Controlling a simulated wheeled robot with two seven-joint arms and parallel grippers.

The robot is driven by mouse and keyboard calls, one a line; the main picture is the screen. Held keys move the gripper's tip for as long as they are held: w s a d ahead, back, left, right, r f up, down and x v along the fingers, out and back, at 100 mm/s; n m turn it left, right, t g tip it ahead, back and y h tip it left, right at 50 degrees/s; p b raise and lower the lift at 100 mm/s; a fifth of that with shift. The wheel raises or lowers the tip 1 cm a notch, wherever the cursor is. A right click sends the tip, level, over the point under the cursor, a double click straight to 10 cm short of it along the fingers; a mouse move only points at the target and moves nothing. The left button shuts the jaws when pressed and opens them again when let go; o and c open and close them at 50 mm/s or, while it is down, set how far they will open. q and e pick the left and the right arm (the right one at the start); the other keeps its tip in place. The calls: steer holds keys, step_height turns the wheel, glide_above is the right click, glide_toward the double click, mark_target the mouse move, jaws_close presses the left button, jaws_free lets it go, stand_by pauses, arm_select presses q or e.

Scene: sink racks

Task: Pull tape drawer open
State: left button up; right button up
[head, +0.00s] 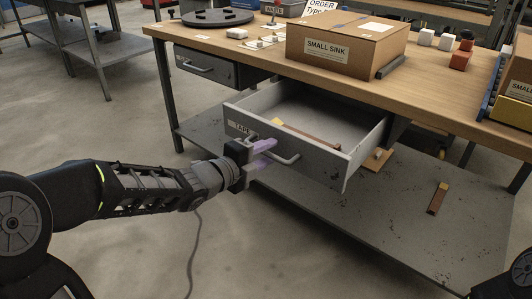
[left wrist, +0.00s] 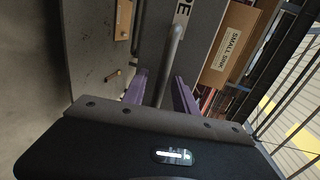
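The grey tape drawer (head: 312,158) hangs under the workbench and is pulled well out, its inside visible. The word TAPE is on the left of its front. Its bar handle (head: 287,159) runs across the front; the handle also shows in the left wrist view (left wrist: 172,55). My left gripper (head: 262,155) is at the left part of the handle. Its purple fingers (left wrist: 160,92) are apart, with the bar between them and gaps visible beside it. I cannot tell whether either finger touches the bar. My right gripper is out of view.
A brown strip with a yellow end (head: 305,131) lies in the drawer. A closed drawer (head: 207,68) is to the left. A SMALL SINK box (head: 330,50) stands on the workbench (head: 250,55). The lower shelf (head: 390,225) holds a brown piece (head: 438,199). Floor is clear in front.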

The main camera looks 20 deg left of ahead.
arm_select(q)
steer(key=p+v, duration=0.2)
steer(key=v, duration=0.5)
steer(key=shift+s+p, duration=0.3)
steer(key=shift+s, duration=0.1)
steer(key=shift+a, duration=0.1)
